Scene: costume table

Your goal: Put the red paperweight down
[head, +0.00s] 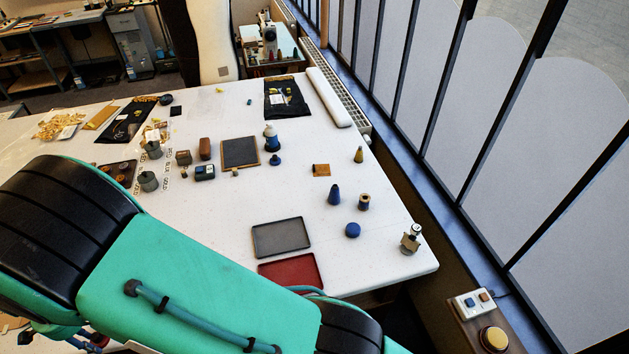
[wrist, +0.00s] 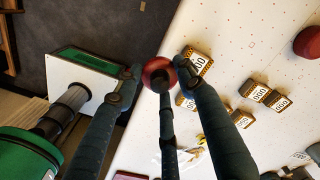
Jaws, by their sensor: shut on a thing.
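The red paperweight (wrist: 157,67) is round and shows in the wrist view between the tips of my gripper (wrist: 157,76). In the head view my arm fills the lower left, and I cannot make out the gripper or the held paperweight there.
In the head view, a grey tray (head: 281,237), a red tray (head: 303,268) and a dark tray (head: 240,152) lie on the table. Blue pieces (head: 353,230) stand at the right. The wrist view shows striped numbered blocks (wrist: 200,63) and another round red thing (wrist: 308,43).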

